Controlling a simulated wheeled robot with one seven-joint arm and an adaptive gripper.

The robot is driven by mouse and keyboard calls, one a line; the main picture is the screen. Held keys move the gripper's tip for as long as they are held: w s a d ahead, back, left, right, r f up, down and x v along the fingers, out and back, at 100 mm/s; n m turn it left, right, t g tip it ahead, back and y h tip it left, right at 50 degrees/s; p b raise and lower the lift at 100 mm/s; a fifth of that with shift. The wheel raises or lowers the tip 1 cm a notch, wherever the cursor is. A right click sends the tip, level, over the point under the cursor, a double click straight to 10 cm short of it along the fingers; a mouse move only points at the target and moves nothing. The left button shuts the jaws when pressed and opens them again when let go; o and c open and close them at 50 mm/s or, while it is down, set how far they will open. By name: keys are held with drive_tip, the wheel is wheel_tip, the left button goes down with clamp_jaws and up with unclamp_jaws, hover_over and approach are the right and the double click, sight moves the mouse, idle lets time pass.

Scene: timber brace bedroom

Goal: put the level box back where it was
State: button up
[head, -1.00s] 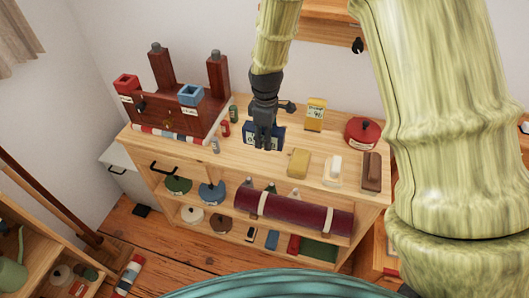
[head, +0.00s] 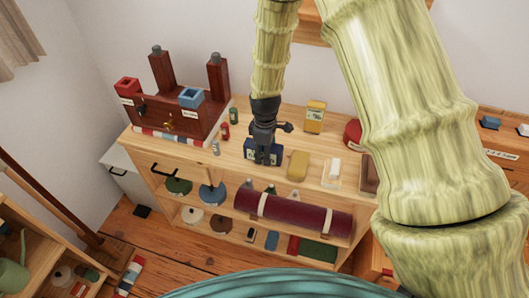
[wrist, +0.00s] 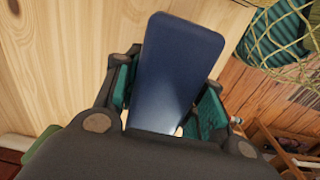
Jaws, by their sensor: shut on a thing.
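My gripper (head: 263,158) is shut on a dark blue box (head: 250,151) with a pale label, too small to read. It hangs over or rests on the front part of the light wooden cabinet top (head: 180,150); I cannot tell if it touches. In the wrist view the plain blue face of the box (wrist: 178,75) stands between the teal finger pads, slightly tilted. The fingers partly hide the box in the head view.
Close right of the box are a yellow block (head: 298,165) and a pale dish (head: 332,172). A yellow labelled box (head: 315,117) stands behind. A dark red rack (head: 180,108) and small canisters (head: 225,131) are at left. My arm hides the cabinet's right end.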

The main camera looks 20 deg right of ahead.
drive_tip(key=shift+f, duration=0.15)
drive_tip(key=o, duration=1.2)
drive_tip(key=shift+o, duration=0.2)
wheel_tip(320, 180, up, 12)
drive_tip(key=shift+r+b, duration=0.2)
drive_tip(key=shift+b, duration=0.9)
